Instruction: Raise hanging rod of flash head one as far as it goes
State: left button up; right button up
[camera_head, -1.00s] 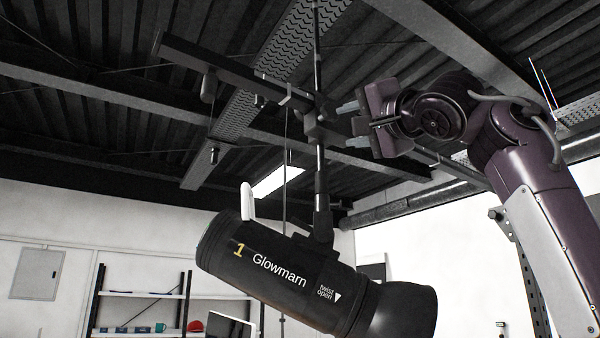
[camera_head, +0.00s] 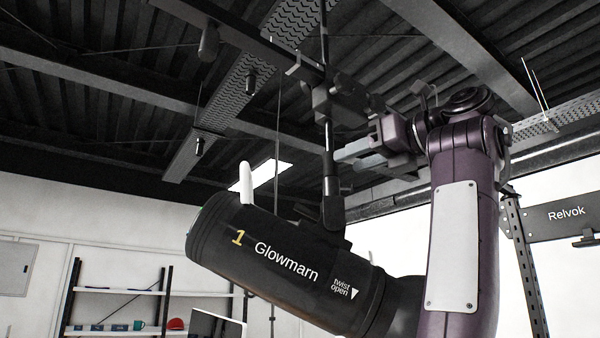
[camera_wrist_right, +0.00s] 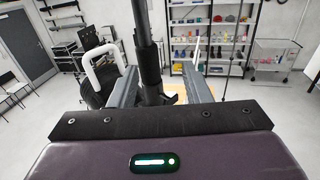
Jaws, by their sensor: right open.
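Flash head one (camera_head: 285,260), a black cylinder marked "1 Glowmarn", hangs tilted from its dark hanging rod (camera_head: 328,140). The rod runs up from a joint on the head to a clamp block (camera_head: 340,100) under the ceiling rail. My right gripper (camera_head: 345,157) is open at the rod, below the clamp block and above the head. In the right wrist view the rod (camera_wrist_right: 149,62) stands between the two open fingers (camera_wrist_right: 160,76), nearer the left one. Contact cannot be told. The head's white handle (camera_head: 247,183) also shows in the wrist view (camera_wrist_right: 98,60). My left gripper is out of view.
A dark ceiling rail (camera_head: 235,35) and beams run overhead. A thin hanging pole (camera_head: 277,140) is left of the rod. Shelves (camera_head: 115,292) stand far back at left. A dark post (camera_head: 525,265) and a "Relvok" unit (camera_head: 567,214) are at right.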

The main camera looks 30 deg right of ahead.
aim_at(331, 153)
jog(key=w+a+p, duration=0.1)
jog(key=a+r+p, duration=0.1)
jog(key=w+a+p, duration=0.1)
jog(key=shift+w+a+r, duration=0.15)
jog(key=shift+w+r, duration=0.1)
jog(key=shift+w, duration=0.05)
jog(key=shift+w+f, duration=0.2)
jog(key=shift+w, duration=0.4)
jog(key=shift+w+f, duration=0.15)
jog(key=shift+w, duration=0.45)
jog(key=shift+w+d+f, duration=0.1)
jog(key=shift+w+d, duration=0.05)
jog(key=shift+d, duration=0.25)
jog(key=shift+s, duration=0.4)
jog(key=shift+s+r, duration=0.2)
jog(key=shift+c, duration=1.3)
jog(key=shift+a, duration=0.25)
jog(key=shift+c, duration=1.3)
jog(key=shift+d, duration=0.1)
grip_shut()
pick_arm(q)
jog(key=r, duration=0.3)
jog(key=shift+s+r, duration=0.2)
